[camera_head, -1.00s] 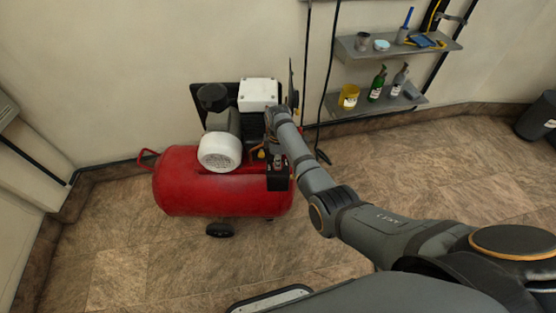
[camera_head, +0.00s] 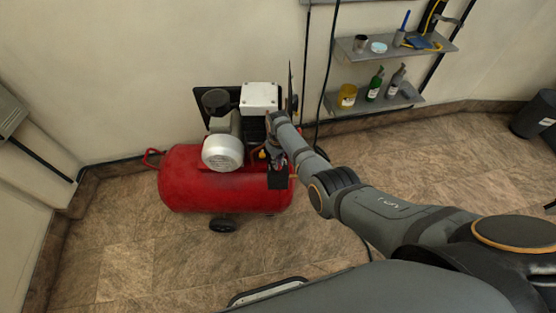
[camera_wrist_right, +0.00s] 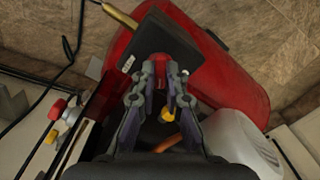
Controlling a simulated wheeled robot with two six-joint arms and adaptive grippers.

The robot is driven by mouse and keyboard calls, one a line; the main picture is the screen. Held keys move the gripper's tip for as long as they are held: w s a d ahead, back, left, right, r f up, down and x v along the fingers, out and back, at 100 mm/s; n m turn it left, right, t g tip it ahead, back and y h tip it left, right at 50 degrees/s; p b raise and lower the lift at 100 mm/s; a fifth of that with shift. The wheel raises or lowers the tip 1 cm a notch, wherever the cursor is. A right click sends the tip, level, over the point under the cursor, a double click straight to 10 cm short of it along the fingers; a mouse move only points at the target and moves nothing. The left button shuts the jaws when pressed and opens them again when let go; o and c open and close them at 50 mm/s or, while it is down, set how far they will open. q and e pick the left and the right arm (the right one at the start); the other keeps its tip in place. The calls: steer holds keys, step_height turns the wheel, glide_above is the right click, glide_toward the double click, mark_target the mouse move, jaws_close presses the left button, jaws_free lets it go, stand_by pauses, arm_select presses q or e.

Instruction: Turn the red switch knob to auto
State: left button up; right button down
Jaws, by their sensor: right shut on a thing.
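The red air compressor (camera_head: 205,185) stands by the wall. Its black switch box (camera_head: 277,181) is at the right end of the tank and shows large in the right wrist view (camera_wrist_right: 152,47). My right gripper (camera_head: 276,158) reaches down to this box from above. In the wrist view its two fingers (camera_wrist_right: 159,69) are closed in at the near edge of the box, with the tips around the small switch knob there. The fingers mostly hide the knob, so its setting cannot be read. My left gripper is not in view.
The white motor (camera_head: 222,152) and a white-topped unit (camera_head: 259,96) sit close to my gripper. A red and yellow knob (camera_wrist_right: 57,109) is left in the wrist view. Wall shelves (camera_head: 392,47) hold bottles. The floor in front is clear.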

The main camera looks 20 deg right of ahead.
steer(key=m, duration=0.3)
steer(key=shift+m+p, duration=0.3)
steer(key=shift+m, duration=1.7)
steer(key=c, duration=1.4)
jaws_free()
step_height(320, 180, up, 12)
steer(key=shift+f, duration=0.1)
